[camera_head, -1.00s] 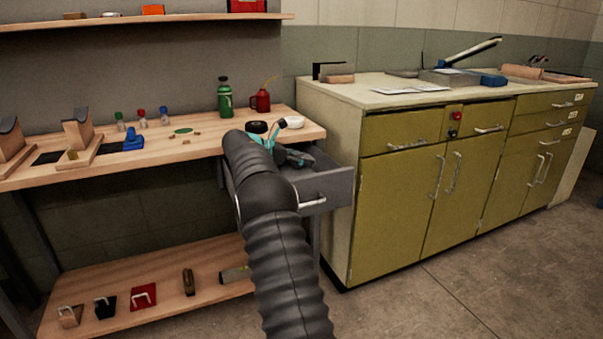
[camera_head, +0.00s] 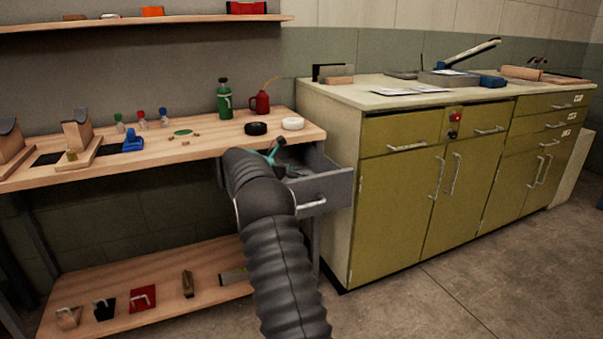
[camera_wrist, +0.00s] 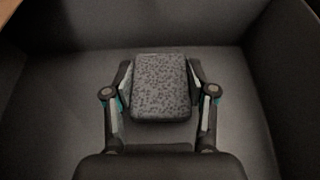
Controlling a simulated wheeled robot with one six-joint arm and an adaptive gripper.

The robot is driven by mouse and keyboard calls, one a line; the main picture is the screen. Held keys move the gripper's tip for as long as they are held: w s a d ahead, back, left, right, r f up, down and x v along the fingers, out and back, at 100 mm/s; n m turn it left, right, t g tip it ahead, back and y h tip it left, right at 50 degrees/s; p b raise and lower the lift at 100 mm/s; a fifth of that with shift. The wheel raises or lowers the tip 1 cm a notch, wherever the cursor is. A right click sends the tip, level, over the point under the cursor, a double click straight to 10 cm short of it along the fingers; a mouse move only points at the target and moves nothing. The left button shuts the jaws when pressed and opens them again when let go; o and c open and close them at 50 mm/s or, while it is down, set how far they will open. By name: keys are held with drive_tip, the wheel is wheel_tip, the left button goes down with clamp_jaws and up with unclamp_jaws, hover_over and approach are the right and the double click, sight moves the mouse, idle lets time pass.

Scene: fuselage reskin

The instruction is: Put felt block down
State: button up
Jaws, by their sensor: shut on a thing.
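The felt block is a grey, speckled, rounded block (camera_wrist: 161,88). In the wrist view it sits between the two fingers of my gripper (camera_wrist: 161,90), which is shut on it from left and right. The grey floor and walls of the open drawer (camera_wrist: 60,75) surround them. I cannot tell whether the block touches the drawer floor. In the head view the drawer (camera_head: 322,189) is pulled out under the bench's right end, and my arm reaches into it. The block is hidden there, and only a bit of my gripper (camera_head: 272,157) shows.
The wooden bench top (camera_head: 215,135) is above and left of the drawer. A black tape roll (camera_head: 256,128) and a white roll (camera_head: 293,123) lie near its right end. A green bottle (camera_head: 224,101) and a red oil can (camera_head: 260,102) stand behind. An olive cabinet (camera_head: 400,200) stands close on the right.

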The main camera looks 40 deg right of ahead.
drive_tip(key=shift+f, duration=0.25)
drive_tip(key=o, duration=1)
drive_tip(key=shift+r, duration=0.1)
drive_tip(key=shift+r, duration=0.3)
drive_tip(key=v, duration=1.2)
drive_tip(key=shift+r, duration=0.15)
